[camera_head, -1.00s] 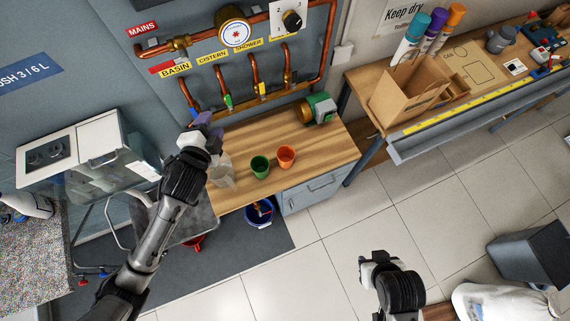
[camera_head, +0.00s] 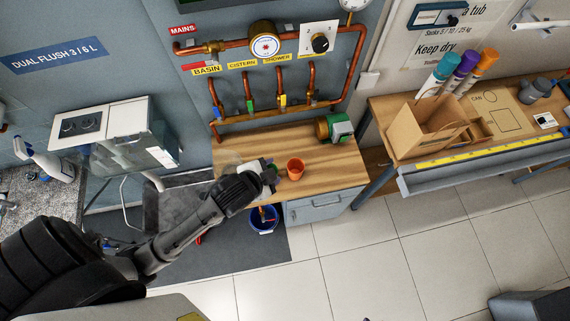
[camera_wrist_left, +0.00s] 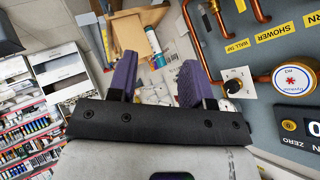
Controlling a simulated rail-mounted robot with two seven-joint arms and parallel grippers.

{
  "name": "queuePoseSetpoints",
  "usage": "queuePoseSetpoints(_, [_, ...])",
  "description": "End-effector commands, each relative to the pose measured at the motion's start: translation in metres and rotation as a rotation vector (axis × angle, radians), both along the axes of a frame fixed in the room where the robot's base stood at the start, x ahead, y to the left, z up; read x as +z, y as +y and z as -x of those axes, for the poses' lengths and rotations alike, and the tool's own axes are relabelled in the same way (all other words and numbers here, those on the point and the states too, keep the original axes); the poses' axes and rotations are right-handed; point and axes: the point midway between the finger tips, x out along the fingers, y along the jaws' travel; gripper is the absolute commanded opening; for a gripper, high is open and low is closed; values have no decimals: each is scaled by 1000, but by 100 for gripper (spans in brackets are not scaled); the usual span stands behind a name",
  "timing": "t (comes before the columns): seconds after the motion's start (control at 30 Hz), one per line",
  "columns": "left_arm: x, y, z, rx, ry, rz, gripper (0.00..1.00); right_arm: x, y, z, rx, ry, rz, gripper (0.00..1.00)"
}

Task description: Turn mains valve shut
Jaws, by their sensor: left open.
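The red MAINS label (camera_head: 183,29) is on the wall panel at the upper left of the copper pipework. Below it a brass valve (camera_head: 213,46) sits on the top pipe, left of the round dial (camera_head: 265,46). Its handle position is too small to tell. My left gripper (camera_head: 275,168) is over the wooden bench beside the orange cup, well below and right of the valve. In the left wrist view its two purple-padded fingers (camera_wrist_left: 158,80) are apart with nothing held between them. The valve does not show clearly there. My right gripper is out of view.
The orange cup (camera_head: 295,169) stands on the wooden bench (camera_head: 335,165); the green cup is mostly hidden behind my gripper. A green-and-brass part (camera_head: 334,127) lies at the bench's back right. Branch valves with coloured handles (camera_head: 283,100) line the lower pipes.

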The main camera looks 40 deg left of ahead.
Motion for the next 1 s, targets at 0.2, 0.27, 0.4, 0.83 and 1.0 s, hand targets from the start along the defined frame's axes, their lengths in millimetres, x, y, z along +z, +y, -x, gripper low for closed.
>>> queuePoseSetpoints(0.2, [-3,-9,5,1,33,25,46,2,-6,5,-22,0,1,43])
queuePoseSetpoints(0.27, [-3,-10,5,1,37,28,46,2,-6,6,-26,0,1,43])
queuePoseSetpoints(0.4, [-4,-11,5,1,39,29,46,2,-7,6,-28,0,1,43])
queuePoseSetpoints(0.83, [-6,-7,4,-5,43,27,19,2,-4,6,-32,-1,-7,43])
queuePoseSetpoints(1.0, [-18,23,-9,-55,87,16,3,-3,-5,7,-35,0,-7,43])
